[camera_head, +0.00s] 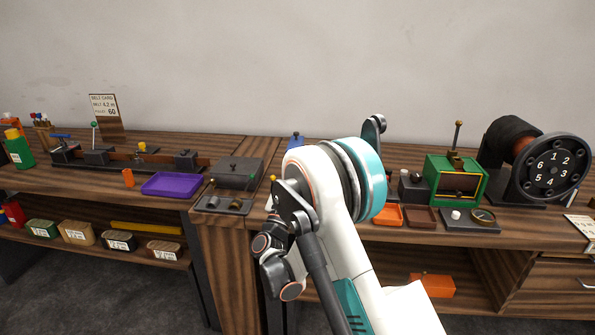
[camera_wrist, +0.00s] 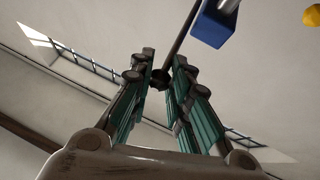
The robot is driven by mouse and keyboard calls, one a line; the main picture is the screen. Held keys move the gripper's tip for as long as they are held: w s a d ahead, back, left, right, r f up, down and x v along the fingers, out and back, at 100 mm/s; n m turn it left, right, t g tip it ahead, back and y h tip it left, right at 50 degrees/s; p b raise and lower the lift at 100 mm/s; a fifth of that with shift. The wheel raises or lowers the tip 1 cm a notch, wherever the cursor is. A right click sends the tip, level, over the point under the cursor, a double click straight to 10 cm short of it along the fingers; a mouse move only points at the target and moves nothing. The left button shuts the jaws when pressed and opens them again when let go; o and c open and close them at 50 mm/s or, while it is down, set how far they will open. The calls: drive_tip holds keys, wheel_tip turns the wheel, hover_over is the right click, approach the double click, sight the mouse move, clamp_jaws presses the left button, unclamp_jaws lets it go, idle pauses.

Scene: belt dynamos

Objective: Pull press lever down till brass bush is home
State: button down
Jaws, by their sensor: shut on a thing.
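In the wrist view my gripper (camera_wrist: 161,78) is shut on the dark end of a thin rod, which looks like the press lever (camera_wrist: 182,32). The rod runs from between the fingertips up and to the right, past a blue block (camera_wrist: 213,24) with a light metal rod. A yellow rounded part (camera_wrist: 312,17) shows at the upper right edge; I cannot tell what it is. In the head view my arm hides my gripper and most of the press; a small blue part (camera_head: 295,139) shows behind the arm. I cannot make out the brass bush.
Left of my arm are a dark grey box (camera_head: 240,172) and a purple tray (camera_head: 171,184). The wall is behind the bench.

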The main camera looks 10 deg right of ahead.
drive_tip(key=c, duration=1.9)
unclamp_jaws()
drive_tip(key=shift+d+f, duration=0.1)
drive_tip(key=shift+f, duration=0.15)
drive_tip(key=shift+c, duration=0.2)
drive_tip(key=o, duration=0.5)
drive_tip(key=shift+w+f, duration=0.2)
drive_tip(key=shift+w, duration=0.15)
drive_tip(key=shift+s+r, duration=0.15)
drive_tip(key=shift+r, duration=0.05)
drive_tip(key=shift+v, duration=3.8)
